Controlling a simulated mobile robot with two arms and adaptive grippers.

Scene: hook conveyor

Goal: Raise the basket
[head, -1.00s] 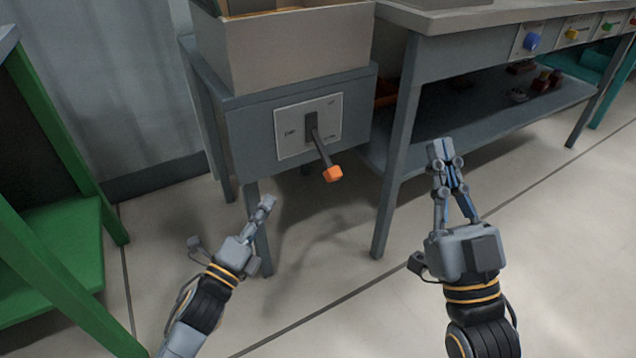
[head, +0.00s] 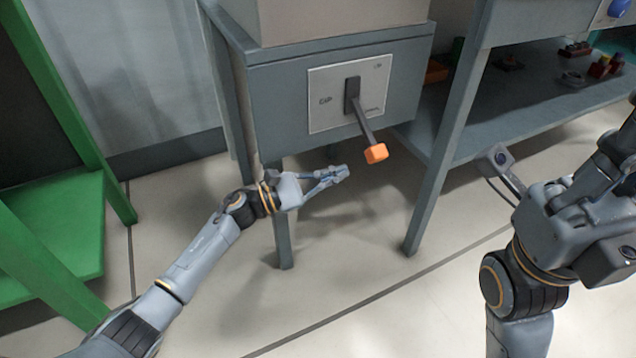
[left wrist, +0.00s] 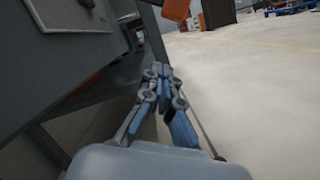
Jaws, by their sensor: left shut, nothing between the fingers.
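A lever (head: 360,113) with a dark shaft and an orange knob (head: 376,153) sticks out from a light plate (head: 325,92) on the grey stand's front. The lever tilts down to the right. My left gripper (head: 342,172) is shut and empty, just left of and slightly below the knob in the head view, apart from it. In the left wrist view, its closed fingers (left wrist: 161,75) lie below the orange knob (left wrist: 176,9), which is cut by the top edge. My right gripper (head: 618,145) is partly cut off at the right edge; its fingertips are hidden. I cannot identify a basket.
A beige box (head: 335,20) stands on the grey stand (head: 275,100). A workbench with a lower shelf (head: 500,115) holding small parts is at the right. A green frame (head: 60,220) is at the left. The floor in front is clear.

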